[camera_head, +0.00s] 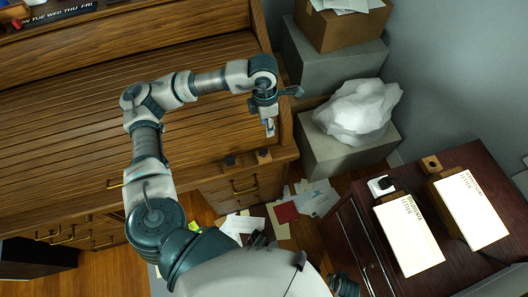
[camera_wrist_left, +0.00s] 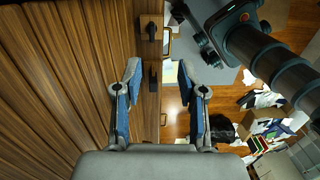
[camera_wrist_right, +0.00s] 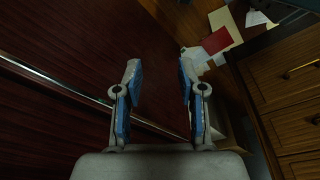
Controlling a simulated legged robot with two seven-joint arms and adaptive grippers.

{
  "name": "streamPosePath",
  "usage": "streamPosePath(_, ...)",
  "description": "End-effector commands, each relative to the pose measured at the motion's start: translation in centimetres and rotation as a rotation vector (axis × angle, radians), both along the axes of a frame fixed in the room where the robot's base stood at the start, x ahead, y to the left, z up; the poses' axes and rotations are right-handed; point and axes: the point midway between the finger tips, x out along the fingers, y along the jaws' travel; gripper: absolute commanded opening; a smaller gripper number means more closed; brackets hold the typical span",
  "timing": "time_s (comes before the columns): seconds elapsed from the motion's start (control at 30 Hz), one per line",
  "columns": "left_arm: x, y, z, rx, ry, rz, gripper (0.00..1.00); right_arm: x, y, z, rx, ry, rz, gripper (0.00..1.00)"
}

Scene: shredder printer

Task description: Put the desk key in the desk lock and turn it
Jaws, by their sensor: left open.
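My left gripper (camera_head: 268,125) hangs above the right end of the wooden roll-top desk (camera_head: 90,100). It is open and empty, and its fingers also show apart in the left wrist view (camera_wrist_left: 159,72). On the desk's front ledge sit a small dark piece (camera_head: 230,160) and a small wooden block with a dark centre (camera_head: 263,156). In the left wrist view, one dark piece (camera_wrist_left: 153,76) is between the fingertips, below them, and another (camera_wrist_left: 151,30) is farther off. I cannot tell which is the key or the lock. My right gripper (camera_wrist_right: 158,75) is open and empty.
A dark red cabinet (camera_head: 345,225) at the right carries two white boxes (camera_head: 408,235) (camera_head: 471,210), a white device (camera_head: 381,185) and a wooden block (camera_head: 431,163). A bag (camera_head: 358,110) stands on a grey box. Papers (camera_head: 243,225) litter the floor between.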

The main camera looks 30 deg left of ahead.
Motion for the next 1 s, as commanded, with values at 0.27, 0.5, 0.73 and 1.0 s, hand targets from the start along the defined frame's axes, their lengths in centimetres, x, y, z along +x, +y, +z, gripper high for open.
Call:
streamPosePath(0.27, 0.2, 1.3, -2.9, 0.080, 0.001, 0.026, 0.41, 0.1, -0.4, 0.3, 0.007, -0.001, -0.001, 0.40)
streamPosePath(0.5, 0.1, 1.1, -8.5, 0.079, 0.000, 0.025, 0.41, 0.3, -0.5, 1.9, 0.008, -0.006, -0.003, 0.40)
streamPosePath(0.73, 0.2, 1.6, -11.4, 0.071, -0.004, 0.025, 0.41, 0.4, -0.2, 3.0, 0.002, -0.008, -0.004, 0.40)
streamPosePath(1.0, -0.5, 1.1, -14.8, 0.072, -0.001, 0.023, 0.41, 0.5, -0.2, 3.6, 0.004, -0.007, -0.004, 0.40)
